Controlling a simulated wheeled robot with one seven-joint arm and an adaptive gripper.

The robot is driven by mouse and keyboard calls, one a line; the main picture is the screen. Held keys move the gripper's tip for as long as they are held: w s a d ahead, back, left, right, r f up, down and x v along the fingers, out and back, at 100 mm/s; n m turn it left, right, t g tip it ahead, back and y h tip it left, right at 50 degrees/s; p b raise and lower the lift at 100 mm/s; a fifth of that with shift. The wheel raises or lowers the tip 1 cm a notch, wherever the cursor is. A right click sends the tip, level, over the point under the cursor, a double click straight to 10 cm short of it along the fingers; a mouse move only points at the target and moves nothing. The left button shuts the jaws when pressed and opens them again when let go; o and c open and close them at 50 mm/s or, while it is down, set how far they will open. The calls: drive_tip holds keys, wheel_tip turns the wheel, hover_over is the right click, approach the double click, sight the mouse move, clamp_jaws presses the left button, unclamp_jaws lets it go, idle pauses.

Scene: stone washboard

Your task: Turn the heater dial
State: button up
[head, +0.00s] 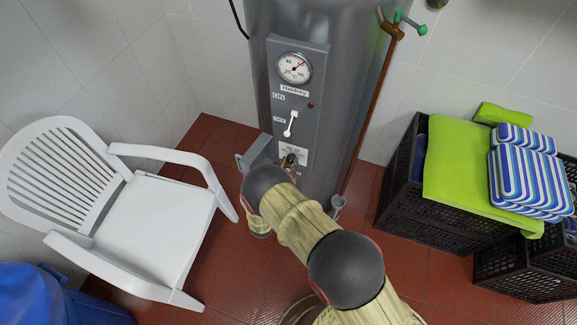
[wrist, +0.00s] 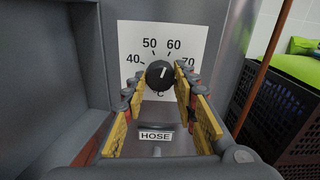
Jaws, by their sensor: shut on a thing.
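The heater dial (wrist: 158,75) is a round black knob with a short white mark, on a white scale plate (wrist: 130,38) with numbers from 40 to 70. The mark points up, between 50 and 60. My gripper (wrist: 159,84) is shut on the dial, one yellow-padded finger on each side of it. In the head view the scale plate (head: 297,151) sits low on the grey heater (head: 340,60), and my arm and gripper hide most of the dial.
Below the dial is a HOSE label (wrist: 156,136). Higher on the heater are a gauge (head: 294,68) and a white switch (head: 291,123). A white chair (head: 160,215) stands left; black crates (head: 420,215) with towels stand right. A copper pipe (head: 370,110) runs beside the heater.

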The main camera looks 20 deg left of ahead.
drive_tip(key=shift+m, duration=0.7)
drive_tip(key=o, duration=1.2)
drive_tip(key=shift+c, duration=0.2)
drive_tip(key=shift+s, duration=0.1)
drive_tip(key=s, duration=1.1)
drive_tip(key=shift+s+a, duration=0.4)
drive_tip(key=shift+a, duration=0.05)
